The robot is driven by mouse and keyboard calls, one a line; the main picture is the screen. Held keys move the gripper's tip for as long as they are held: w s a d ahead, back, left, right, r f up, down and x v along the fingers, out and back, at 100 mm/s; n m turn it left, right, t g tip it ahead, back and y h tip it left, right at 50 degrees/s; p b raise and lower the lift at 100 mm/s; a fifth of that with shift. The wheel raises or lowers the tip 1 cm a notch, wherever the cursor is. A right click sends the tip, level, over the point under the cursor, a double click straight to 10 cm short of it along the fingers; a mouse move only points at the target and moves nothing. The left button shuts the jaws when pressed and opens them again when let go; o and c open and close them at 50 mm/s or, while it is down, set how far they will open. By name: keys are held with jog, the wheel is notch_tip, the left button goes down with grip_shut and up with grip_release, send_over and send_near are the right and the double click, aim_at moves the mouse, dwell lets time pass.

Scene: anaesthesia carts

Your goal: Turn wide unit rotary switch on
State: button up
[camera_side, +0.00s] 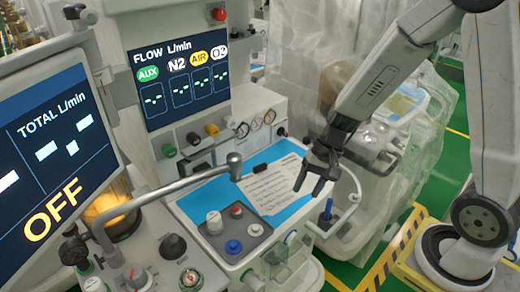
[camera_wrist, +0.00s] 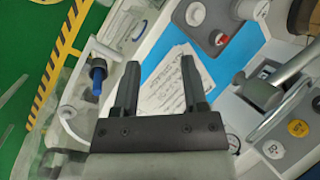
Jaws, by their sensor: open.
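My gripper (camera_side: 308,190) is open and empty, above the right part of the blue work surface (camera_side: 196,204). In the wrist view, both fingers of my gripper (camera_wrist: 160,64) stand apart over printed sheets (camera_wrist: 165,92). A large left screen (camera_side: 50,150) reads "TOTAL L/min" and "OFF". Which control is the rotary switch is not clear. Candidates are a black knob (camera_side: 172,247) and a round red-marked dial (camera_side: 189,279) on the front-left unit, and a white knob (camera_side: 214,222) on a grey panel. My gripper is to the right of these and touches none of them.
A bent grey metal rail (camera_side: 165,190) crosses in front of the left unit. Red (camera_side: 237,210) and blue (camera_side: 233,246) knobs sit on the grey panel. A flow screen (camera_side: 182,75) stands behind. Plastic-draped equipment (camera_side: 340,80) is at the back right.

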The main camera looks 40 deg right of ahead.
jog(key=w+d+m+t+y, duration=0.25)
jog(key=w+m+t, duration=0.2)
jog(key=w, duration=0.25)
jog(key=w+d+m+t+y, duration=0.2)
jog(key=w+d+m+t, duration=0.15)
jog(key=w+m, duration=0.3)
jog(key=w+d+f+m+t+h, duration=0.1)
jog(key=w+d+m+t+h, duration=0.2)
jog(key=d, duration=0.6)
jog(key=w+d+f+m+t+h, duration=0.1)
jog(key=w+d+m+t+h, duration=0.2)
jog(key=d+m+t+h, duration=0.3)
jog(key=d, duration=0.3)
jog(key=shift+f+m+h, duration=0.3)
jog(key=shift+m+h, duration=0.05)
jog(key=shift+m, duration=0.05)
jog(key=shift+w, duration=0.1)
